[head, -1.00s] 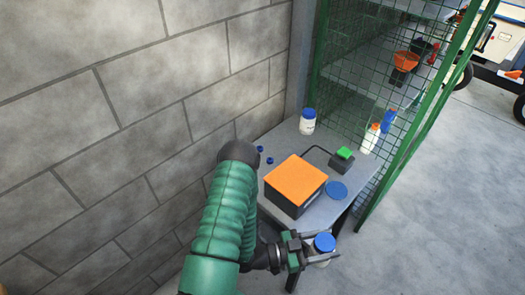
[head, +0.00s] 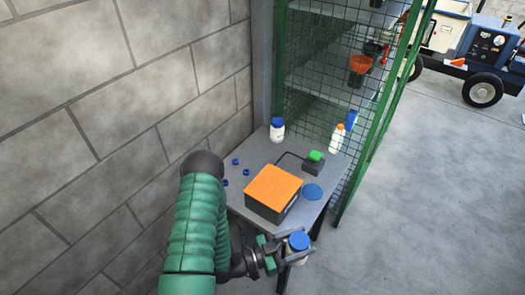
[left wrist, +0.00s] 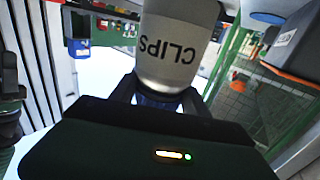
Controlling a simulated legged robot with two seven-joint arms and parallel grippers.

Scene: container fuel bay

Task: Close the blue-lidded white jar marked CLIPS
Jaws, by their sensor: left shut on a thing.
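The white jar marked CLIPS (left wrist: 178,48) fills the upper middle of the left wrist view, with its lettering upside down there. Its blue lid (head: 299,239) faces up in the head view and sits on the jar. How tightly it is seated I cannot tell. My left gripper (head: 306,244) is shut on the jar near the lid end, one finger on each side. In the head view the jar is at the bench's near edge; its base is partly hidden. In the left wrist view the blue part is partly hidden by the gripper. My right gripper is not in view.
On the grey bench stand an orange-topped box (head: 273,191), a green-button box (head: 314,163), a flat blue disc (head: 313,191), several small blue pieces (head: 246,172), another blue-lidded white jar (head: 277,131) and an orange-capped bottle (head: 336,139). A green mesh cage (head: 325,80) stands behind.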

